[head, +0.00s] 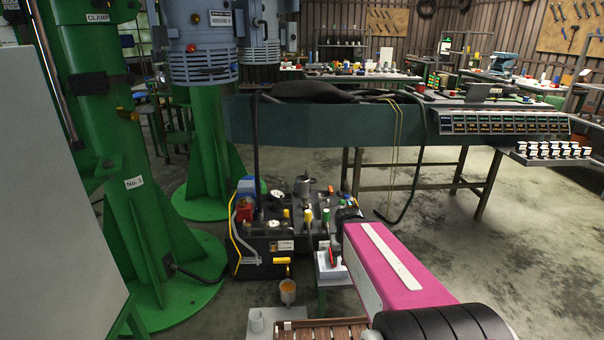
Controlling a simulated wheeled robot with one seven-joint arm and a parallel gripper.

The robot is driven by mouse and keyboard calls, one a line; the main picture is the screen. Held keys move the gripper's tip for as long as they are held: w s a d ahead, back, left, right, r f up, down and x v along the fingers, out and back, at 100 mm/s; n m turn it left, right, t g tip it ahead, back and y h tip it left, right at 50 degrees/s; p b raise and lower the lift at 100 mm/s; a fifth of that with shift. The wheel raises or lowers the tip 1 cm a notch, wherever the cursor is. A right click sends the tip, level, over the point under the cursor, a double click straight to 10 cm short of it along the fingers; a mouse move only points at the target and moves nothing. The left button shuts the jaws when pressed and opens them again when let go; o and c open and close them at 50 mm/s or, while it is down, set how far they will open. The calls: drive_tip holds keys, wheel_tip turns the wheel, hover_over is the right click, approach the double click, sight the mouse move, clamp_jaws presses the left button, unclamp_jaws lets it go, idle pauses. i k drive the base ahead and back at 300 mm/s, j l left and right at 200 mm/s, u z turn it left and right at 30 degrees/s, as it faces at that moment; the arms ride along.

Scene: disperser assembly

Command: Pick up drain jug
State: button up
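A small grey cup-like vessel with amber contents (288,291) is at the bottom centre, just below the yellow-handled tap (282,262) on the front of the dark hydraulic unit (262,257). It looks like the drain jug. It appears upright, and I cannot tell what supports it. My pink arm link reaches in from the lower right and ends to the right of the vessel. I cannot make out my gripper or its fingers in this view. Nothing visible is holding the vessel.
A white box with a red switch (331,264) is right of the vessel. Green columns (150,240) stand left. Open floor lies to the right.

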sight(288, 295)
drive_tip(key=k, duration=1)
